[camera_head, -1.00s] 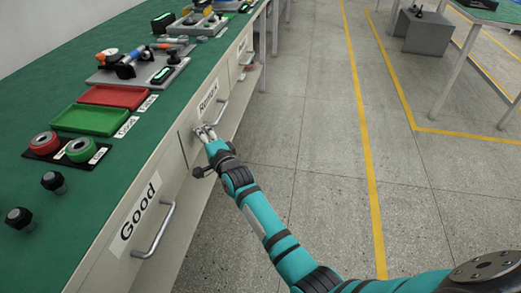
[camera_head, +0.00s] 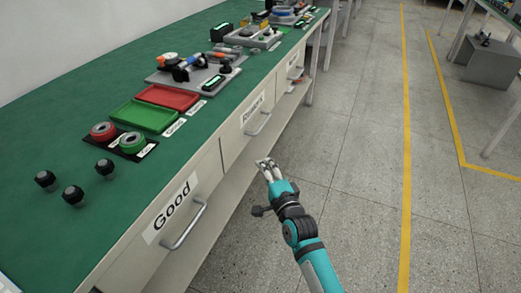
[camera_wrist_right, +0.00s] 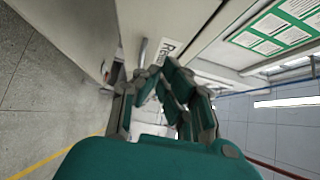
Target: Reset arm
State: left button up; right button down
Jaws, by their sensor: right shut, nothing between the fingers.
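My right gripper (camera_head: 266,163) is shut and empty in the head view. It is held in the air in front of the bench, over the floor side, below and right of the drawer marked Rework (camera_head: 254,113). The gripper's fingers also fill the middle of the right wrist view (camera_wrist_right: 165,85), with a drawer label beyond them. The drawer marked Good (camera_head: 172,212) is nearer and to the left; it looks closed, with its bar handle (camera_head: 186,226) clear of the gripper. My left gripper is not in view.
The green-topped bench (camera_head: 75,150) carries red (camera_head: 168,97) and green (camera_head: 146,115) trays, ring parts (camera_head: 103,130), several black knobs (camera_head: 73,195) and a motor fixture (camera_head: 190,75). Open floor (camera_head: 350,170) lies to the right, with yellow lines and a grey box (camera_head: 490,67) farther off.

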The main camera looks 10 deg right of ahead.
jog(key=s+d+f+n+g, duration=0.1)
jog(key=s+f+n+g, duration=0.35)
jog(key=s+f, duration=0.4)
jog(key=s+d+f+n+g, duration=0.25)
jog(key=s+f+n, duration=0.3)
jog(key=f, duration=0.55)
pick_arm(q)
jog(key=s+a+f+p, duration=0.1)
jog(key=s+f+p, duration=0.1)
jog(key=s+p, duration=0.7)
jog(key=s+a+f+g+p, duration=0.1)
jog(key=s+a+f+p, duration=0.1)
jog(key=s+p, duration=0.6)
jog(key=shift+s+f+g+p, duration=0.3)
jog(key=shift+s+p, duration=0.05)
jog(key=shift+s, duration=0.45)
pick_arm(e)
jog(key=s+d+f+n+g+h, duration=0.1)
jog(key=s+f, duration=0.4)
jog(key=s, duration=0.8)
jog(key=s+d+f+n+g+h, duration=0.1)
jog(key=s+d+f+n+g, duration=0.3)
jog(key=s, duration=0.9)
jog(key=s+d+f+n+g+h, duration=0.1)
jog(key=s+d+f+n+g, duration=0.2)
jog(key=s, duration=1)
notch_tip(320, 180, down, 3)
jog(key=shift+s+f+g, duration=0.15)
jog(key=shift+s+g, duration=0.15)
jog(key=shift+g, duration=0.5)
